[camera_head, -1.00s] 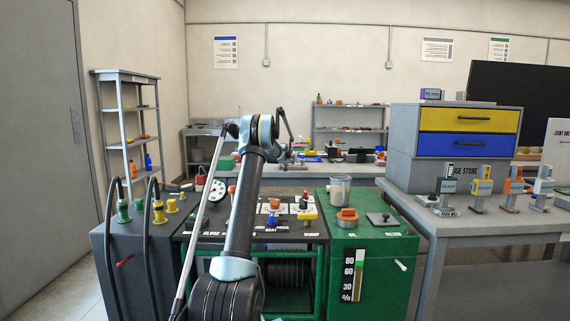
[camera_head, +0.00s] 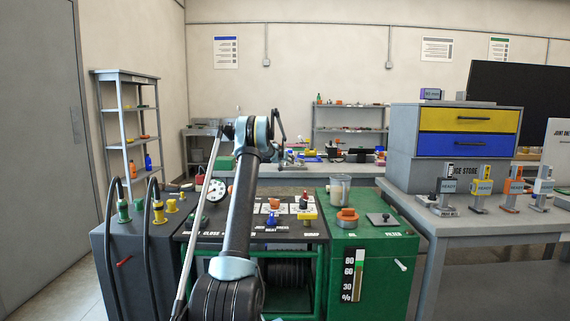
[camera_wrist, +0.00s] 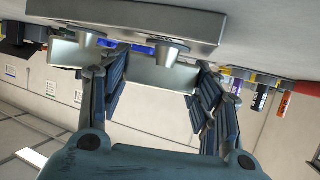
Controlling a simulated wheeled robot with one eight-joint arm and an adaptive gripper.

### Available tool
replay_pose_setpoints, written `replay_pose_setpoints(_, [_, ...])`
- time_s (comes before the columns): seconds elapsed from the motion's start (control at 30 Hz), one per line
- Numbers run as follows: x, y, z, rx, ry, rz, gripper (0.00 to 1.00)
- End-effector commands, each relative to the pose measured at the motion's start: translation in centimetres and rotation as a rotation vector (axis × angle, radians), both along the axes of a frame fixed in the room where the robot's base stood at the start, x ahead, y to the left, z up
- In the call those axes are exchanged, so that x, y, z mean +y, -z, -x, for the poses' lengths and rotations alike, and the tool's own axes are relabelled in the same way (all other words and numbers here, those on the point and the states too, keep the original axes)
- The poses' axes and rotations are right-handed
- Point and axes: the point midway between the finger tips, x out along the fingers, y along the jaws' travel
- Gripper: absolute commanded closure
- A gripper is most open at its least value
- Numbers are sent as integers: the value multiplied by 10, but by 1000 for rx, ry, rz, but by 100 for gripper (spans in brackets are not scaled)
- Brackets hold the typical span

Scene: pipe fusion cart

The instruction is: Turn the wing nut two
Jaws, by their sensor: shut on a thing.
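In the wrist view my gripper (camera_wrist: 163,68) has its two dark ribbed fingers on either side of a metal wing nut (camera_wrist: 160,78), shut on its wide flat wing. The nut's round hub meets a grey metal bar (camera_wrist: 130,18) across the top of the view. A second similar wing nut (camera_wrist: 78,47) is on the same bar to the left, outside the fingers. I cannot tell which number either nut bears. In the head view the end of my arm is beyond the cart, and the nuts cannot be made out.
In the head view the black cart top (camera_head: 291,236) holds several coloured controls. A green cabinet (camera_head: 378,270) stands to its right, and a grey box with hoses (camera_head: 130,262) to its left. A grey table (camera_head: 480,229) with small devices is at right.

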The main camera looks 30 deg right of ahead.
Motion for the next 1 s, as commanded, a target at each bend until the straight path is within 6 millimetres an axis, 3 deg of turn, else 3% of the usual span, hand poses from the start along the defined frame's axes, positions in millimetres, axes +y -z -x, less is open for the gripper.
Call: replay_pose_setpoints(1.0, [3, 1, -3, -2, 533, -2, 66])
